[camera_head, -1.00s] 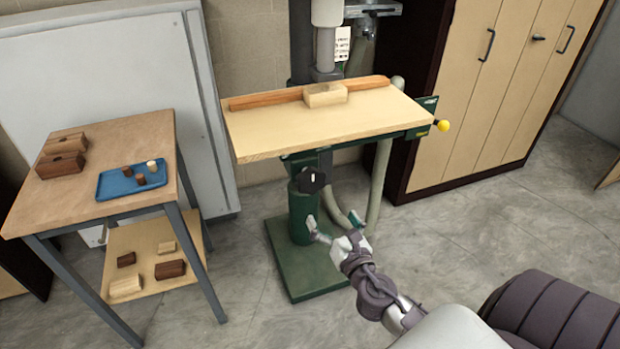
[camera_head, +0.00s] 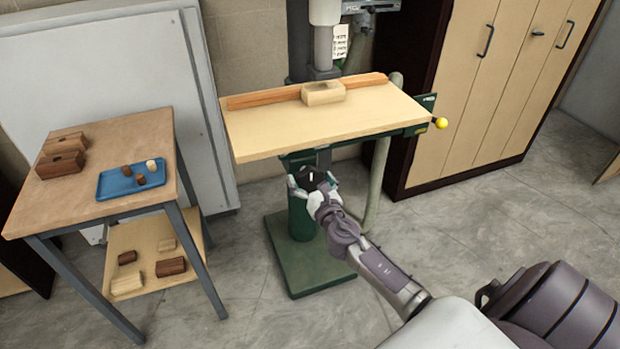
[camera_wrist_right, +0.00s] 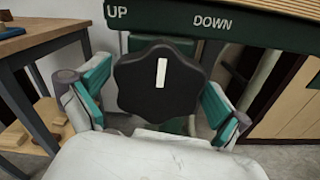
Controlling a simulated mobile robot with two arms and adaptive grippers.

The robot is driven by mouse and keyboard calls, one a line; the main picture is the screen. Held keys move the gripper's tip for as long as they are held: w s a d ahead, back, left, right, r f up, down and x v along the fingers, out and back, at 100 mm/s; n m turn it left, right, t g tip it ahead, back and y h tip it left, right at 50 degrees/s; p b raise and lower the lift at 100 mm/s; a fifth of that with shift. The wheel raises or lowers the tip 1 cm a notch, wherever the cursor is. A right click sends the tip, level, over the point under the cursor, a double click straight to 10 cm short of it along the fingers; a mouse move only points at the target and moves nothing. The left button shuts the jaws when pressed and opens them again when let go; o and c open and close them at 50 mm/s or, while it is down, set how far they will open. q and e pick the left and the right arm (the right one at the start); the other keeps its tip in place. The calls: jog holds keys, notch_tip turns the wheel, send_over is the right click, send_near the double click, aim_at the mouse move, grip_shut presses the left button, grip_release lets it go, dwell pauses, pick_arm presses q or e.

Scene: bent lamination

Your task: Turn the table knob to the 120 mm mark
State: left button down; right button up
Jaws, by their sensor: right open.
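The table knob (camera_wrist_right: 143,92) is a black lobed knob with a white line that stands nearly upright, in the right wrist view. In the head view the knob (camera_head: 311,178) sits under the front of the machine's pale wooden table (camera_head: 330,129), partly hidden by my gripper. My right gripper (camera_wrist_right: 155,100) is open, with one teal-padded finger on each side of the knob. Gaps show between the pads and the knob's rim. The gripper (camera_head: 312,186) also shows in the head view. My left gripper is not in view. No 120 mm mark is readable.
A green rail above the knob reads UP and DOWN (camera_wrist_right: 212,22). A wooden block (camera_head: 323,94) sits against an orange-brown fence (camera_head: 262,99) on the table. A side table with a blue tray (camera_head: 116,186) stands at left, and a wooden cabinet (camera_head: 480,100) at right.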

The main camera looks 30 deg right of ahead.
jog(key=c, duration=0.9)
jog(key=shift+m, duration=0.3)
